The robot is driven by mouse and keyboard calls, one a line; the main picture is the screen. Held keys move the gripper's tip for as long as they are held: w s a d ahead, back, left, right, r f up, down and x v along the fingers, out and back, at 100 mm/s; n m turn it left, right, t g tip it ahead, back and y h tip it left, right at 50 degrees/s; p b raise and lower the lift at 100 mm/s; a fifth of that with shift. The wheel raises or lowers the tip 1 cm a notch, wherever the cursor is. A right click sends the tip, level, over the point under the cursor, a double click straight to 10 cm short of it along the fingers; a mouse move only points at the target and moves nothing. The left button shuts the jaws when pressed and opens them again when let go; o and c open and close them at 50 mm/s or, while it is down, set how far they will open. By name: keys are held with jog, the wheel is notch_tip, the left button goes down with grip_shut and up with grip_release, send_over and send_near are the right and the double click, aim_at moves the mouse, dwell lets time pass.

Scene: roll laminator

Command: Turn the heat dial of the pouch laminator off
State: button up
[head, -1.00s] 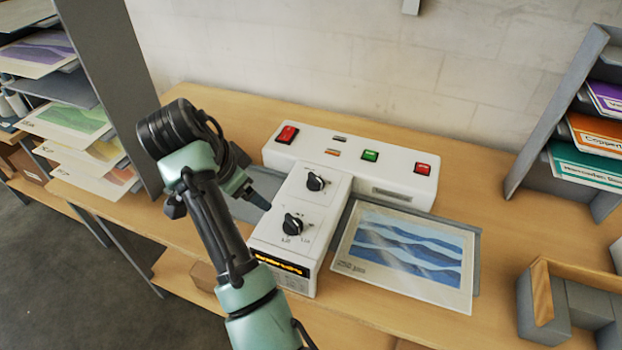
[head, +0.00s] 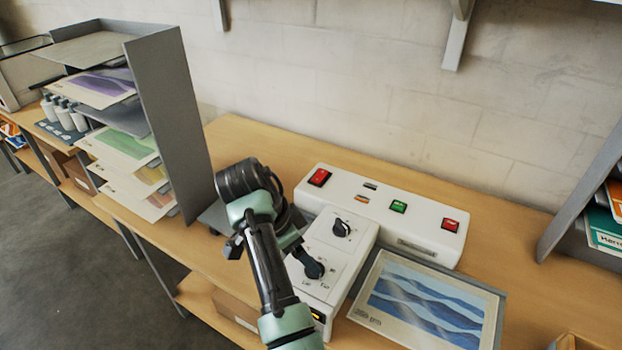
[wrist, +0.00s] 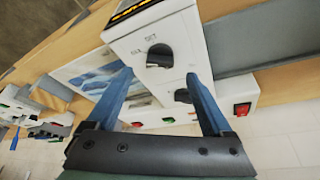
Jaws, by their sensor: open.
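The white pouch laminator (head: 425,235) stands on the wooden bench, with two black dials on its front arm. The front dial (head: 315,270) is nearest the display; the rear dial (head: 341,228) sits behind it. Their labels are too small to read, so I cannot tell which is heat. My gripper (head: 304,260) is over the front dial in the head view and partly hides it. In the wrist view my gripper (wrist: 159,78) is open and empty, its blue fingers pointing toward the front dial (wrist: 160,56). The right finger partly covers the rear dial (wrist: 181,96). Contact is unclear.
Red (head: 319,177) and green (head: 398,207) buttons and another red one (head: 449,225) line the laminator's back. A blue wave print (head: 425,305) lies to its right. A grey shelf rack (head: 172,110) stands left of my arm. The bench behind is clear.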

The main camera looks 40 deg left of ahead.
jog(key=shift+p+x, duration=0.35)
jog(key=shift+x, duration=2.15)
grip_shut()
